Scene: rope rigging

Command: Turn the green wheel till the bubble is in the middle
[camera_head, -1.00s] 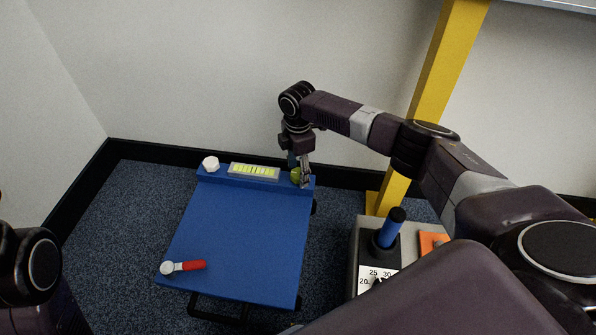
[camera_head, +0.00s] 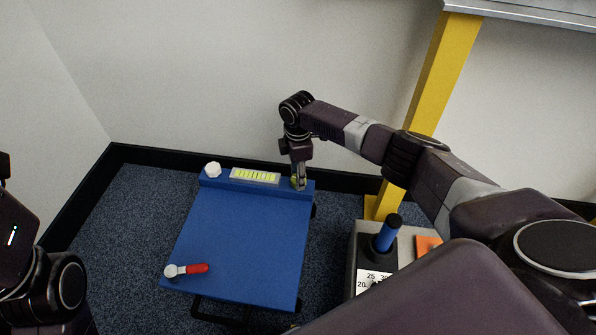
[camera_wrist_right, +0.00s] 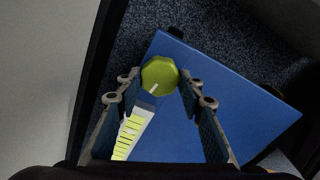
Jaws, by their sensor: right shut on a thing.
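The green wheel (camera_wrist_right: 160,74) is a lobed yellow-green knob with a white mark, at the far right corner of the blue board (camera_head: 245,235). My right gripper (camera_head: 299,183) points down over it and mostly hides it in the head view. In the right wrist view the fingers of my right gripper (camera_wrist_right: 159,82) stand on both sides of the wheel, shut on it. The yellow level vial (camera_head: 255,176) with dark lines lies beside the wheel. It also shows in the wrist view (camera_wrist_right: 132,130). The bubble's position cannot be made out clearly. My left gripper is out of view.
A white knob (camera_head: 212,169) is at the board's far left corner. A red-handled lever (camera_head: 196,269) lies near the front left. A grey box with a blue-handled lever (camera_head: 387,234) and a yellow post (camera_head: 430,100) stand to the right. A wall is close behind.

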